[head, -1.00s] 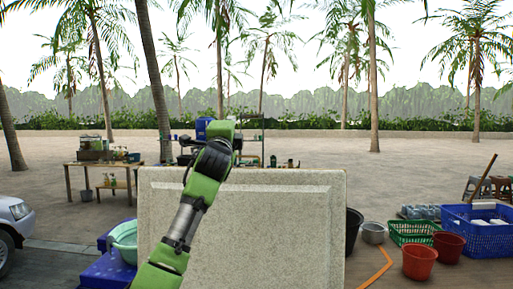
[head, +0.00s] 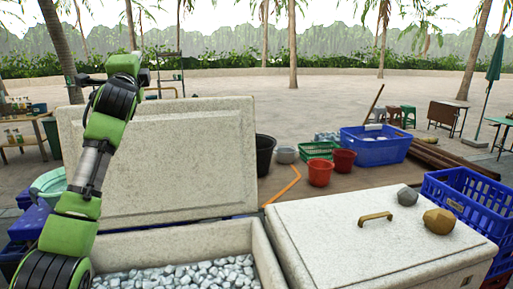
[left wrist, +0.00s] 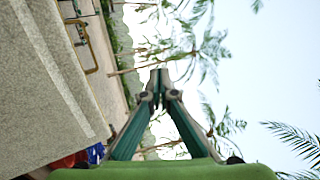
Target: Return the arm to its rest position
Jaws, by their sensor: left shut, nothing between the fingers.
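My left arm (head: 90,165) rises from the lower left in the head view, green with dark joints, its upper end raised in front of the open lid. Its fingers cannot be made out clearly there. In the left wrist view my left gripper (left wrist: 160,82) is shut and empty, its two teal fingers meeting at the tips against palms and sky. My right arm and gripper are not in view.
An upright stone-like lid (head: 165,165) stands behind a chest (head: 262,262) of ice. A closed lid (head: 345,240) with a brass handle (head: 376,218) carries a grey stone (head: 407,196) and a golden stone (head: 439,221). Blue crates (head: 470,205) stand at right.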

